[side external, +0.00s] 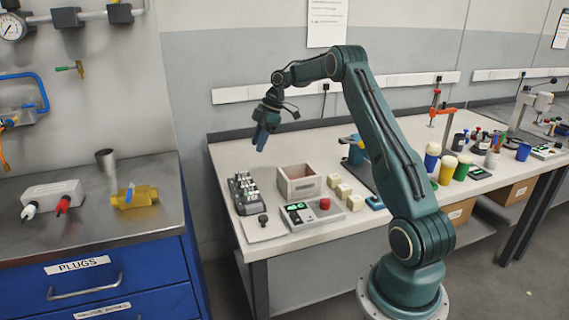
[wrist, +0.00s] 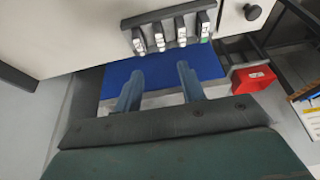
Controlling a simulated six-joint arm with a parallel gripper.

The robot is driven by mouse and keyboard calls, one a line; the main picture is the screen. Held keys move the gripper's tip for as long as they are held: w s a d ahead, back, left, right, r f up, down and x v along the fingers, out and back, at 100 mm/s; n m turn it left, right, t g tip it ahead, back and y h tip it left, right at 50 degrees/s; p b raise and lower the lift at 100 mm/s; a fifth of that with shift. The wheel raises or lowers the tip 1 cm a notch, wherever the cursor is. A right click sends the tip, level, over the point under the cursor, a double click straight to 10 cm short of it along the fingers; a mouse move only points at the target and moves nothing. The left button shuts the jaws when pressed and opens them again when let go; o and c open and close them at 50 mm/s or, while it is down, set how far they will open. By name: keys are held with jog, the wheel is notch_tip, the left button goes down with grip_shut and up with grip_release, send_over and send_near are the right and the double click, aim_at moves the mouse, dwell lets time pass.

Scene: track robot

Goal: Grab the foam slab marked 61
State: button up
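A dark rack (side external: 244,193) stands on the left part of the pale bench and holds several upright pieces with small pale labels. The same rack (wrist: 170,32) shows at the top of the wrist view, with a green mark at its right end. The labels are too small to read, so I cannot tell which piece is marked 61. My gripper (side external: 260,143) hangs well above the back left part of the bench, apart from the rack. In the wrist view its two blue fingers (wrist: 160,68) are spread apart with nothing between them.
An open box (side external: 298,184), several cream blocks (side external: 345,190) and a control box with a red button (side external: 325,204) stand right of the rack. A black knob (side external: 263,219) is in front of it. Cups and tools crowd the bench's right part.

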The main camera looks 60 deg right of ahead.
send_over(245, 179)
jog(key=s+d, duration=0.2)
notch_tip(245, 179, down, 7)
jog(key=shift+w, duration=0.2)
jog(key=shift+f, duration=0.15)
jog(key=shift+x, duration=2.5)
grip_shut()
